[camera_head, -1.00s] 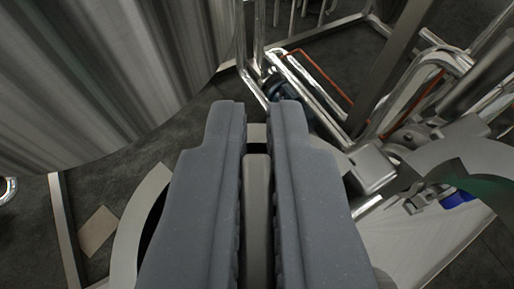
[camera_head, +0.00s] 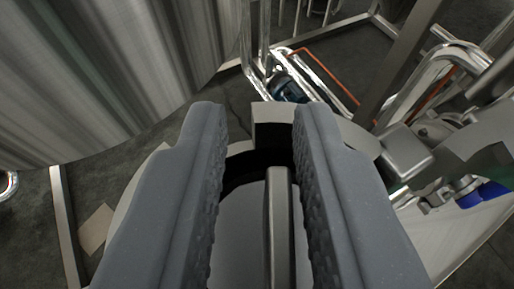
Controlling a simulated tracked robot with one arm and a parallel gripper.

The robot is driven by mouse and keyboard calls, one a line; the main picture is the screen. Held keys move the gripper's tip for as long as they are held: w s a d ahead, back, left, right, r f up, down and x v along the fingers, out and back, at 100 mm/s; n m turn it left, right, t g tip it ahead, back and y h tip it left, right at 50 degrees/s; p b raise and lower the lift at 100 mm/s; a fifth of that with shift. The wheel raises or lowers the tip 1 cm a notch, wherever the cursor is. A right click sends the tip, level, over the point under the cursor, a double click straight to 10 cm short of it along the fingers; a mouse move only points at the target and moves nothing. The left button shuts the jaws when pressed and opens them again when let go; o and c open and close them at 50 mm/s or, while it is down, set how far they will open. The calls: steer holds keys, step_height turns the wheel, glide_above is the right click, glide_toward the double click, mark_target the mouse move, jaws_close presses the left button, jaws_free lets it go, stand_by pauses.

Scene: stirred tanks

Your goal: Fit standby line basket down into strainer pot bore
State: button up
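My gripper (camera_head: 258,125) is open, with a grey ridged finger on each side. Between the fingers stands a thin upright grey metal bar (camera_head: 281,220), which looks like the handle of the basket; it is nearer the right finger and a gap shows on the left. Below it is a round grey plate (camera_head: 240,222) inside a dark bore. The pale metal rim of the strainer pot (camera_head: 272,124) curves round it, mostly hidden behind my fingers. How deep the basket sits cannot be told.
A large shiny steel tank (camera_head: 110,70) fills the upper left. Steel pipes (camera_head: 440,75) and a clamp-like fitting (camera_head: 405,152) stand close on the right. A frame leg (camera_head: 63,225) is at lower left. Dark floor lies between.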

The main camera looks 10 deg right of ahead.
steer(key=shift+s+d+f, duration=0.1)
steer(key=shift+d+f, duration=0.1)
steer(key=shift+d, duration=0.25)
steer(key=shift+s, duration=0.25)
steer(key=b+v, duration=0.1)
steer(key=v, duration=1.2)
steer(key=shift+a+r, duration=0.3)
steer(key=shift+a, duration=0.1)
